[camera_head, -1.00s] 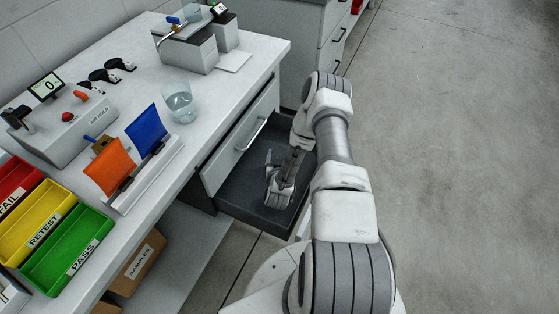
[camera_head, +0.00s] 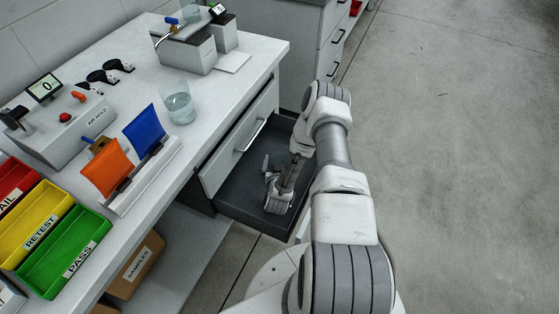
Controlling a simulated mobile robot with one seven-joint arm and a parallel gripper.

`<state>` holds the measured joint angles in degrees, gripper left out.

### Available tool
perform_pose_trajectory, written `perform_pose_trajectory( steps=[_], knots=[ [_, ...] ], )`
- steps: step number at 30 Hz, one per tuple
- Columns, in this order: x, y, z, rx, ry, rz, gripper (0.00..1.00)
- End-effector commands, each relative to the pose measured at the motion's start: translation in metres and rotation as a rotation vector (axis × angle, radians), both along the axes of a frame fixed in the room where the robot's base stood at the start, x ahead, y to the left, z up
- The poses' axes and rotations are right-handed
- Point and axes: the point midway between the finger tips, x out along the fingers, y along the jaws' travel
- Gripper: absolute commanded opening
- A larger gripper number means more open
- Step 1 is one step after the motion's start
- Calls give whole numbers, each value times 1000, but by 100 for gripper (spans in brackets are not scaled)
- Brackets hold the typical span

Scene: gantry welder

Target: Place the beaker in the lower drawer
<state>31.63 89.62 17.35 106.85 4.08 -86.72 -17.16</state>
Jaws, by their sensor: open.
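The clear beaker (camera_head: 179,103) stands upright on the white bench top, near its front edge. It looks partly filled with a clear bluish liquid. The lower drawer (camera_head: 233,192) is pulled open below the bench, with a dark grey interior; no object shows on its visible floor. My gripper (camera_head: 266,166) is open and empty, over or inside the open drawer, apart from the beaker. My wrist and arm hide the right part of the drawer.
The upper drawer (camera_head: 240,140) is shut, with a bar handle. A rack holding an orange pouch (camera_head: 107,168) and a blue pouch (camera_head: 145,131) stands left of the beaker. A grey machine (camera_head: 187,50) stands behind it. Green, yellow and red bins sit at the left.

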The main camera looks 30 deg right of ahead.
Motion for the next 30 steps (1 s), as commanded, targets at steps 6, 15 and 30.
perform_pose_trajectory(
  steps=[6,15,30],
  knots=[
    [-31,19,14,1,4,4,100],
    [-60,34,25,0,2,1,100],
    [-61,35,26,0,0,0,100]
  ],
)
